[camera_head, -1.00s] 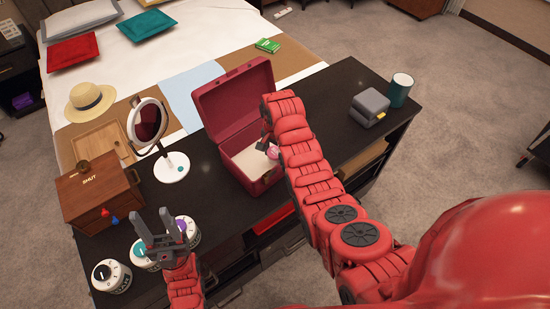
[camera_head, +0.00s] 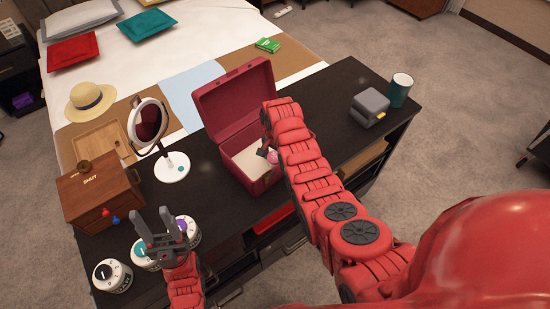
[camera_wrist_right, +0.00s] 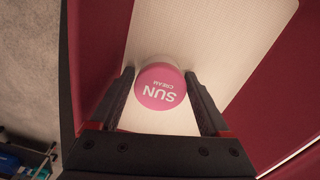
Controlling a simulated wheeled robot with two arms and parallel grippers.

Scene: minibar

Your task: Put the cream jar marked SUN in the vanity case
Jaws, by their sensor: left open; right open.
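The cream jar marked SUN has a pink lid (camera_wrist_right: 162,86) and sits inside the vanity case, against its pale lining, in the right wrist view. In the head view it is a small pink spot (camera_head: 272,156), partly hidden by my right arm. The vanity case (camera_head: 222,108) is dark red with its lid raised. My right gripper (camera_wrist_right: 165,98) reaches down into the case; its fingers stand on either side of the jar, open, with gaps beside the lid. My left gripper (camera_head: 151,213) is open and empty above the jars at the front left of the counter.
A white jar with a black lid (camera_head: 112,274), a teal-topped one (camera_head: 145,254) and a purple-topped one (camera_head: 188,228) stand near my left gripper. A round mirror (camera_head: 148,122), a wooden box (camera_head: 100,196), a grey box (camera_head: 370,107) and a teal cup (camera_head: 400,90) share the dark counter.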

